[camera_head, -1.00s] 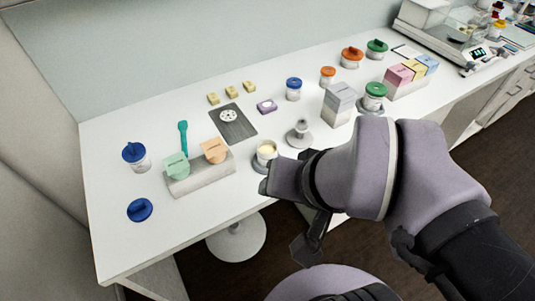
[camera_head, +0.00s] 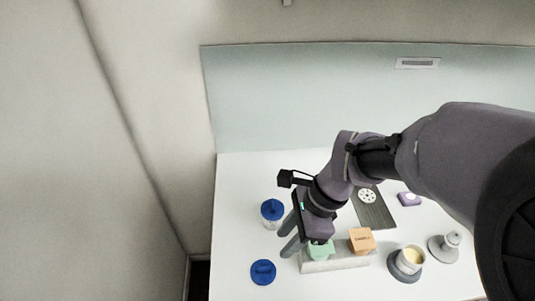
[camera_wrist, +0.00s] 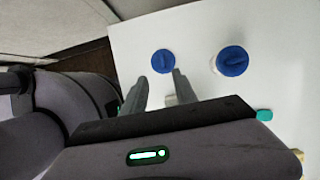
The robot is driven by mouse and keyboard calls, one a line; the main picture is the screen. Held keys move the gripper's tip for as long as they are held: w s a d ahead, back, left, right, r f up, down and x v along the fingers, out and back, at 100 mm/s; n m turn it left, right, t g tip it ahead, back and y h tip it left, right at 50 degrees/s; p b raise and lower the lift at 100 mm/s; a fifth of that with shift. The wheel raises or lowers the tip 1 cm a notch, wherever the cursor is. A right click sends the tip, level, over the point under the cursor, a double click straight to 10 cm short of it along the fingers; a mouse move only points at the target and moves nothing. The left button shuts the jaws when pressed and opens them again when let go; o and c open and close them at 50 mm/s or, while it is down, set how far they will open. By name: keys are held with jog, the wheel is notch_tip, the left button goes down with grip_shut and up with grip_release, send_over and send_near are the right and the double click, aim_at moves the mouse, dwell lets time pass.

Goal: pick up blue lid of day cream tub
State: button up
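A loose blue lid (camera_head: 263,272) with a raised grip bar lies flat on the white table near its front left. It also shows in the wrist view (camera_wrist: 163,61), just beyond my fingertips. A white tub with a second blue lid (camera_head: 272,210) stands behind it; that lid shows right of the fingers in the wrist view (camera_wrist: 232,61). An open tub of pale cream (camera_head: 411,257) stands on a grey round base at the right. My gripper (camera_head: 285,238) is open and empty, above the table to the right of the loose lid; its fingers (camera_wrist: 159,77) point toward the lid.
A pale block (camera_head: 337,262) holding a green item (camera_head: 320,249) and an orange item (camera_head: 361,240) is close beside my gripper. A grey board (camera_head: 373,211), a purple item (camera_head: 409,199) and a grey stand (camera_head: 444,246) are farther right. Bare table surrounds the loose lid.

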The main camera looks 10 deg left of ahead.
jog(key=b, duration=0.3)
send_over(264, 267)
jog(key=d, duration=0.2)
jog(key=f, duration=0.8)
jog(key=shift+s+d+f, duration=0.15)
jog(key=shift+s+f, duration=0.05)
jog(key=b+x, duration=0.2)
jog(key=x, duration=0.1)
jog(key=w+b+x, duration=0.1)
jog(key=x, duration=0.1)
jog(key=shift+d+f+b, duration=0.1)
jog(key=shift+d+b, duration=0.05)
jog(key=shift+b, duration=0.15)
jog(key=shift+a+f, duration=0.2)
jog(key=shift+f, duration=0.05)
jog(key=shift+s+r, duration=0.1)
jog(key=shift+r, duration=0.1)
jog(key=shift+c, duration=0.2)
grip_shut()
